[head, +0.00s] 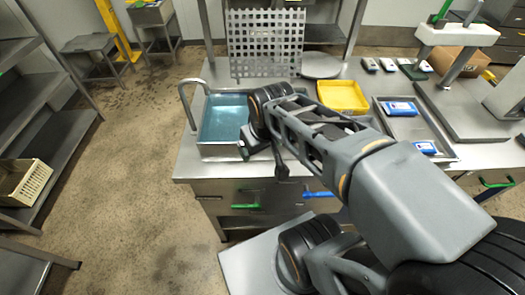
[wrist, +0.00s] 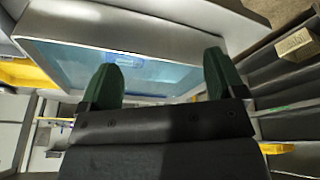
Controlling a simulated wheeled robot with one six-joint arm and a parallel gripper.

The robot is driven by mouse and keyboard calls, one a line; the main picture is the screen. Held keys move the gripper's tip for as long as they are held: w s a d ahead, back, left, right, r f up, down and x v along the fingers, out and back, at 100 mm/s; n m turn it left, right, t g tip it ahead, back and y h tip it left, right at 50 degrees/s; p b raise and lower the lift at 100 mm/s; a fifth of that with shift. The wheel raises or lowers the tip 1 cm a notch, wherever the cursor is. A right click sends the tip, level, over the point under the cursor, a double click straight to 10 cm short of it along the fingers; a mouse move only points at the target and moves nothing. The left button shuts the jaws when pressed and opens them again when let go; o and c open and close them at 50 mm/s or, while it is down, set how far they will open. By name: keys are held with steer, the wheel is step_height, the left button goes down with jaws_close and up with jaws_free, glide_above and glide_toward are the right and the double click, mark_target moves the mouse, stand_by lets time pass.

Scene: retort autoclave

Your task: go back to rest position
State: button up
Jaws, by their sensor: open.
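My gripper (wrist: 161,72) shows in the wrist view with its two green fingers apart and nothing between them. Beyond the fingers is a metal basin (wrist: 75,32) with a blue inside. In the head view my arm reaches from the lower right across the workbench (head: 190,165) to the basin (head: 221,152) at its left end. The arm's far end is beside the basin's right side. My gripper is hard to make out there, mostly hidden by the arm.
A yellow tray (head: 343,96), a metal tray (head: 447,158) with blue-and-white packs (head: 400,108) and a perforated panel (head: 265,45) are on the bench. Shelves (head: 30,95) with a cream crate (head: 30,187) stand left. The floor (head: 130,190) between is clear.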

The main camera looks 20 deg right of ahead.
steer(key=shift+s+a+f+m, duration=0.15)
steer(key=shift+s+f+m, duration=0.3)
steer(key=shift+s+m, duration=0.35)
